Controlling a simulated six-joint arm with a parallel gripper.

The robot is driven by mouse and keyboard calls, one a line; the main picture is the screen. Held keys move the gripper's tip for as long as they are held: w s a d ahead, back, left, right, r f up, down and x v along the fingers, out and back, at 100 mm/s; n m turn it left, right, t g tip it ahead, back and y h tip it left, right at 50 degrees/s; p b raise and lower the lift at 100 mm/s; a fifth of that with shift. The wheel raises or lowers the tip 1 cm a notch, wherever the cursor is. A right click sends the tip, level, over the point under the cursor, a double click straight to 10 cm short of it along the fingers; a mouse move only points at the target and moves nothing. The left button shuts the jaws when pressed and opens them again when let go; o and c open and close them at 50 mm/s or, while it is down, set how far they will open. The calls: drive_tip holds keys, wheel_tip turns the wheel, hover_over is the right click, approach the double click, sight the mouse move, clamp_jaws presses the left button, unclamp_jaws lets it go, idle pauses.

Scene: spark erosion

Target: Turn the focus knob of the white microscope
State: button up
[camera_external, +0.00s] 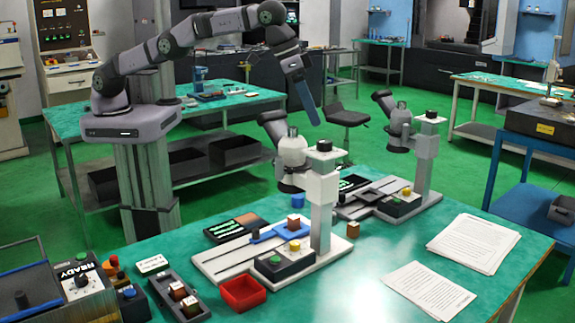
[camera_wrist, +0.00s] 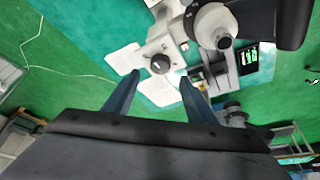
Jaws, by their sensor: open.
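The white microscope (camera_external: 322,189) stands on a pale base on the green table. A dark round knob (camera_external: 323,146) sits on top of its column, with the eyepiece head to the left. In the wrist view a dark round knob (camera_wrist: 160,64) on a whitish column shows between and beyond my fingertips. My gripper (camera_external: 311,110) hangs above the white microscope, apart from it, fingers pointing down. In the wrist view my gripper (camera_wrist: 159,75) is open and empty, one blue-grey finger on each side.
A grey microscope (camera_external: 424,150) with its own dark top knob stands behind and to the right. Papers (camera_external: 474,243) lie at the table's right. A red bin (camera_external: 243,292), a black tray (camera_external: 236,229) and a dark block holder (camera_external: 180,296) lie at left.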

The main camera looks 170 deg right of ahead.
drive_tip(key=w+a+f+m+t+y+b, duration=0.2)
drive_tip(key=w+f+t+y+b, duration=0.1)
drive_tip(key=w, duration=0.5)
drive_tip(key=w+a+f+m+t+y+b, duration=0.1)
drive_tip(key=w+a+f+t+y+b, duration=0.2)
drive_tip(key=w, duration=0.5)
drive_tip(key=n+g+y+b, duration=0.3)
drive_tip(key=g+y+b, duration=0.4)
drive_tip(key=g, duration=0.1)
approach(324, 141)
drive_tip(key=a, duration=0.3)
drive_tip(key=shift+t, duration=0.4)
drive_tip(key=shift+s+a+f+p, duration=0.1)
drive_tip(key=shift+s+a+p, duration=0.3)
drive_tip(key=shift+a, duration=0.75)
drive_tip(key=shift+s+a+f+p, duration=0.1)
drive_tip(key=shift+a+p, duration=0.55)
drive_tip(key=shift+a, duration=0.55)
drive_tip(key=shift+s+a+f+p, duration=0.1)
drive_tip(key=shift+s+a+p, duration=0.3)
drive_tip(key=shift+a, duration=0.75)
drive_tip(key=shift+w, duration=0.1)
drive_tip(key=shift+c, duration=0.2)
drive_tip(key=c, duration=1)
